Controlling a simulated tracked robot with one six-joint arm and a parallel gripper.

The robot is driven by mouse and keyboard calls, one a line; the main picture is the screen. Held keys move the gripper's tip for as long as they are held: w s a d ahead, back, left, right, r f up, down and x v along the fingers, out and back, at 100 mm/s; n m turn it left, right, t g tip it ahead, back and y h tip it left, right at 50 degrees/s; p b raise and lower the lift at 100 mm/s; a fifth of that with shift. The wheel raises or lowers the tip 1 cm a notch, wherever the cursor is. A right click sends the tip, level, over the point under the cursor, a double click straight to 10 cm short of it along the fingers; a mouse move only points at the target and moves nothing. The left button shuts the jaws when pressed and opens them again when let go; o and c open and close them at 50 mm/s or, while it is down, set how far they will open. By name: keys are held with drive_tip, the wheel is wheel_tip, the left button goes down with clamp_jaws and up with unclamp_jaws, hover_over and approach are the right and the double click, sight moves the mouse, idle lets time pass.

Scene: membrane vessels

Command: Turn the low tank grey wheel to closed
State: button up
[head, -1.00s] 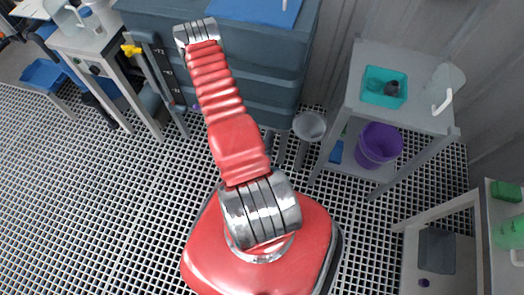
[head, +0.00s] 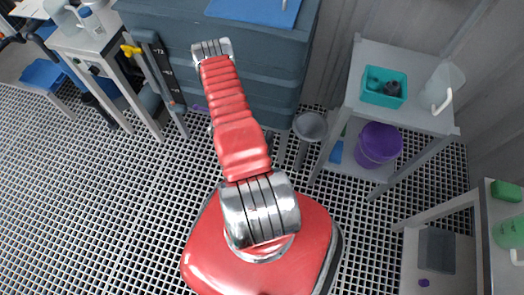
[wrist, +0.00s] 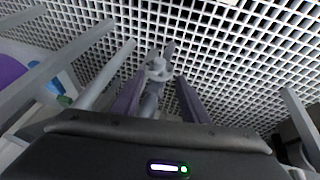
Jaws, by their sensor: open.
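In the wrist view my gripper (wrist: 158,88) is open, its two dark purple-grey fingers apart. A pale grey fitting with a rounded knob and short arms (wrist: 157,68) shows between and just beyond the fingertips, over the floor grating. It looks like a valve on a pipe, but I cannot tell for sure that it is the grey wheel, nor whether the fingers touch it. In the head view the blue-grey tank (head: 165,20) stands behind my red arm. My gripper and the low valve are hidden there behind my arm.
A grey shelf stand (head: 415,115) at right holds a teal tub (head: 369,98), a clear jug and, below, a purple bucket (head: 379,143). A grey funnel-like vessel (head: 310,125) stands between tank and shelf. A yellow-handled valve (head: 131,50) is at left. Open grating lies at left.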

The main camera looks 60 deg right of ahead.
drive_tip(key=x, duration=1.1)
drive_tip(key=shift+d+f, duration=0.15)
drive_tip(key=shift+f, duration=0.2)
drive_tip(key=shift+s, duration=0.1)
clamp_jaws()
